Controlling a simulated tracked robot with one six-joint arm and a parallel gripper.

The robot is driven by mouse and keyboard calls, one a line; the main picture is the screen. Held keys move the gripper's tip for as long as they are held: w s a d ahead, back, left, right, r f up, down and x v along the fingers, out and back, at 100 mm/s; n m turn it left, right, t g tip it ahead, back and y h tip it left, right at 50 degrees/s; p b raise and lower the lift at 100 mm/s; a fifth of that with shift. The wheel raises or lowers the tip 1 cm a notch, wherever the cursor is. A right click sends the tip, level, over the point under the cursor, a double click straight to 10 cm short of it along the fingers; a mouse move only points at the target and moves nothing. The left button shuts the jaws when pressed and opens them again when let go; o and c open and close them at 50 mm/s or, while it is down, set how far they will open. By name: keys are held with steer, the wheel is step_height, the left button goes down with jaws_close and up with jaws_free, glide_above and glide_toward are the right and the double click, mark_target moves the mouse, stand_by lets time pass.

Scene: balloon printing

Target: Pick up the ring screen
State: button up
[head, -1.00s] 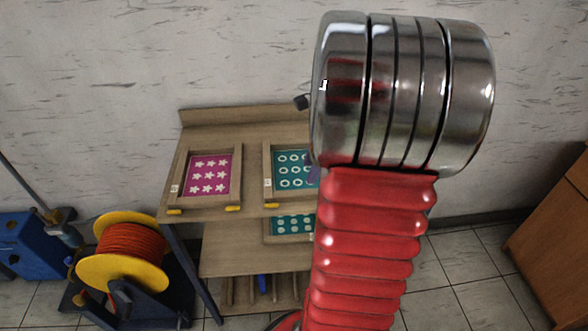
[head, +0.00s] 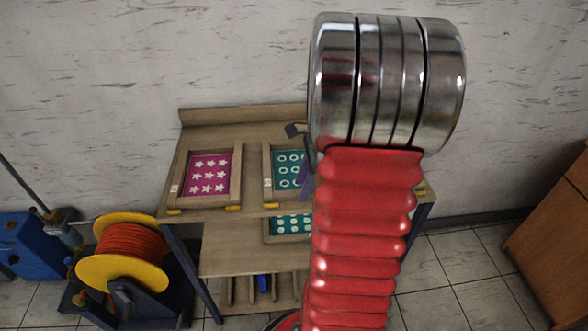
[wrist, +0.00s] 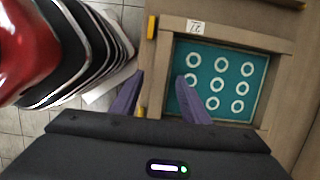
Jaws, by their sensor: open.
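The ring screen (head: 286,170) is a teal panel with white rings in a wooden frame. It lies on the upper shelf in the head view, its right part hidden behind my arm. In the wrist view the ring screen (wrist: 229,65) fills the upper right, with a paper label on its frame. My gripper (wrist: 160,97) is open and empty. Its two purple fingers stand on either side of the frame's left bar, the right finger over the teal panel. Contact cannot be told. In the head view my gripper (head: 306,181) shows only partly beside my red arm.
A magenta star screen (head: 209,174) lies to the left on the same sloped wooden shelf. A teal dotted screen (head: 290,225) sits on the lower shelf. A yellow spool (head: 124,252) with orange cord stands at lower left. A wooden cabinet (head: 560,240) is at right.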

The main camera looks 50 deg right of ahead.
steer(key=shift+x, duration=0.9)
steer(key=shift+c, duration=0.2)
jaws_close()
